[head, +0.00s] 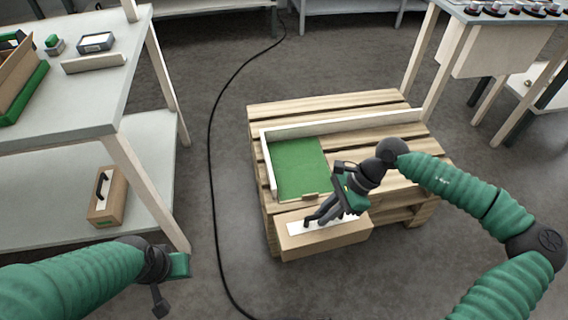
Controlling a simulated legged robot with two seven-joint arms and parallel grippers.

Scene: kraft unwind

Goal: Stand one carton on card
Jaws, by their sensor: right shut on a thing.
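A brown carton (335,241) with a white top panel and a dark handle is at the near edge of the wooden pallet. My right gripper (318,219) is shut on its handle from above. The carton looks level and overlaps the pallet's front edge in the picture; I cannot tell whether it touches it. The green card (298,166) lies bare on the pallet's left part, just beyond the carton. A second carton (107,197) with a black handle stands on the lower shelf at left. My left gripper (168,284) is low at left, away from both cartons; its jaw opening is unclear.
White rails (345,124) run along the card's far and left sides on the pallet (392,183). A workbench (85,100) stands at left. A black cable (212,170) crosses the floor between them.

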